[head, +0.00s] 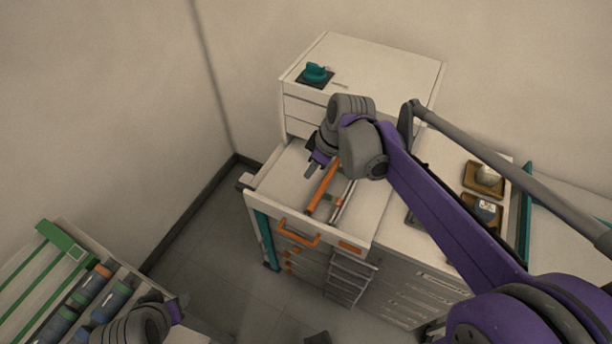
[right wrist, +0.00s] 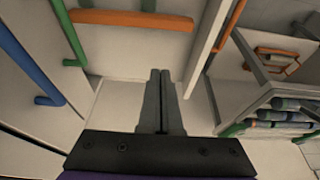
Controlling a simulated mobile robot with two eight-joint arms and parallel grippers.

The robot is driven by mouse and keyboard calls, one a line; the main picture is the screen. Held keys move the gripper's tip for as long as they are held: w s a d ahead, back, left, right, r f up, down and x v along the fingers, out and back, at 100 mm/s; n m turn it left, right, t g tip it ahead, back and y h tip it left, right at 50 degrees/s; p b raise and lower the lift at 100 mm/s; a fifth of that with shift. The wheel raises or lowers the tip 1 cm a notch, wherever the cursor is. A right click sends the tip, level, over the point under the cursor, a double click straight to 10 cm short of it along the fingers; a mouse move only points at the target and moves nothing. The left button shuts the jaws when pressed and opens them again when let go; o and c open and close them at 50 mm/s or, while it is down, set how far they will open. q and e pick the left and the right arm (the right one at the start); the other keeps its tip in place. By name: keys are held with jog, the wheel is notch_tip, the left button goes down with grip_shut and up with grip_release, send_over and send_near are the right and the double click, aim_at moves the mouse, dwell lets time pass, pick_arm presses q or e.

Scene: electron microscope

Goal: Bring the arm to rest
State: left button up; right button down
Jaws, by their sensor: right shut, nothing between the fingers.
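My right arm, purple and grey, reaches in from the lower right of the head view. My right gripper (head: 316,166) hangs over the left part of a pulled-out white drawer (head: 280,189). In the right wrist view its two dark fingers (right wrist: 160,78) lie side by side, shut, with nothing between them. My left gripper (head: 178,305) is partly in view at the bottom left of the head view, beside a rack; whether its fingers are open is too small to tell.
The drawer holds an orange bar (head: 322,189) and has an orange handle (head: 298,234). A white cabinet (head: 385,68) behind carries a teal object (head: 315,73). Two brown trays (head: 484,179) stand on the right counter. A rack of cylinders (head: 85,290) stands at left. Grey floor (head: 200,265) is open between.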

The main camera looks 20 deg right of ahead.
jog(key=shift+s+d+r, duration=0.1)
jog(key=shift+r, duration=0.45)
jog(key=shift+s, duration=0.1)
jog(key=s+m, duration=0.1)
jog(key=s, duration=0.1)
jog(key=s+a+f+m, duration=0.1)
jog(key=s, duration=0.2)
jog(key=s+a+m+t+h, duration=0.1)
jog(key=s, duration=0.2)
jog(key=shift+s+a+f+m, duration=0.2)
jog(key=shift+f+m, duration=0.1)
jog(key=shift+m, duration=0.1)
jog(key=s+f+m+t+h, duration=0.1)
jog(key=s+f+m, duration=0.3)
jog(key=s, duration=0.3)
jog(key=shift+s+a+p, duration=0.2)
jog(key=shift+a+p, duration=0.1)
